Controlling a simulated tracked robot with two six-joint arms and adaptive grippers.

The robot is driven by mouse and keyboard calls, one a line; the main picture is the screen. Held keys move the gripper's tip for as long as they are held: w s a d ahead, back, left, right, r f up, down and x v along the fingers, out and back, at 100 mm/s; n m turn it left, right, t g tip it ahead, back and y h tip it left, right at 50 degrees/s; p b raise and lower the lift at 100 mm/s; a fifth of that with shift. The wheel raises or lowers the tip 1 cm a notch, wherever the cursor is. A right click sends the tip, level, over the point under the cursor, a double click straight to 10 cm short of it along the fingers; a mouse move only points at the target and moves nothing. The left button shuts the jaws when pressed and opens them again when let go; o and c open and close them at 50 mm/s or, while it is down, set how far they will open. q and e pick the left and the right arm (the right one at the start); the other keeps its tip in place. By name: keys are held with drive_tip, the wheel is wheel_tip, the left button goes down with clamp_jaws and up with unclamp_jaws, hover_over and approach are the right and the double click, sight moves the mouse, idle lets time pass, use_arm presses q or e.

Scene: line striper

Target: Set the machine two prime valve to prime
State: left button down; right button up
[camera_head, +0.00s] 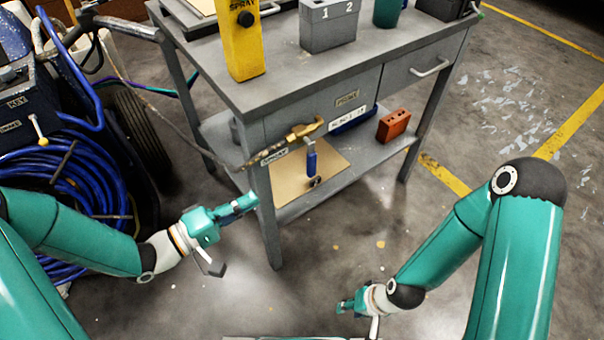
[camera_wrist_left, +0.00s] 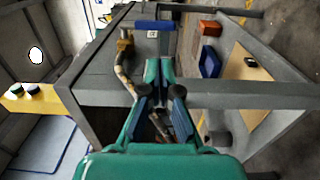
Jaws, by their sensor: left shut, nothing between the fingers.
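I cannot pick out the machine two prime valve for sure. A yellow block marked SPRAY with a black knob (camera_head: 245,45) stands on the bench top. A brass fitting (camera_head: 304,131) on a worn hose or pipe shows at the bench front; it also shows in the left wrist view (camera_wrist_left: 124,44). A blue-handled part (camera_head: 311,160) is just below it. My left gripper (camera_head: 245,203) is shut and empty, in front of the near bench leg; its fingers show in the left wrist view (camera_wrist_left: 159,68). My right gripper (camera_head: 346,306) is low over the floor; its finger opening is unclear.
The grey bench (camera_head: 300,97) has a drawer and a lower shelf with a tan board (camera_head: 290,184) and a red brick-like block (camera_head: 393,125). A grey box marked 1 2 (camera_head: 328,27) stands on top. A machine with coiled blue hose (camera_head: 75,185) is at left.

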sight(307, 169)
use_arm(q)
drive_tip(key=b+x, duration=0.2)
drive_tip(key=x, duration=0.9)
drive_tip(key=shift+w+d+f, duration=0.1)
drive_tip(key=shift+w+d, duration=0.1)
drive_tip(key=shift+d, duration=0.1)
drive_tip(key=shift+w+d, duration=0.2)
drive_tip(key=shift+d, duration=0.1)
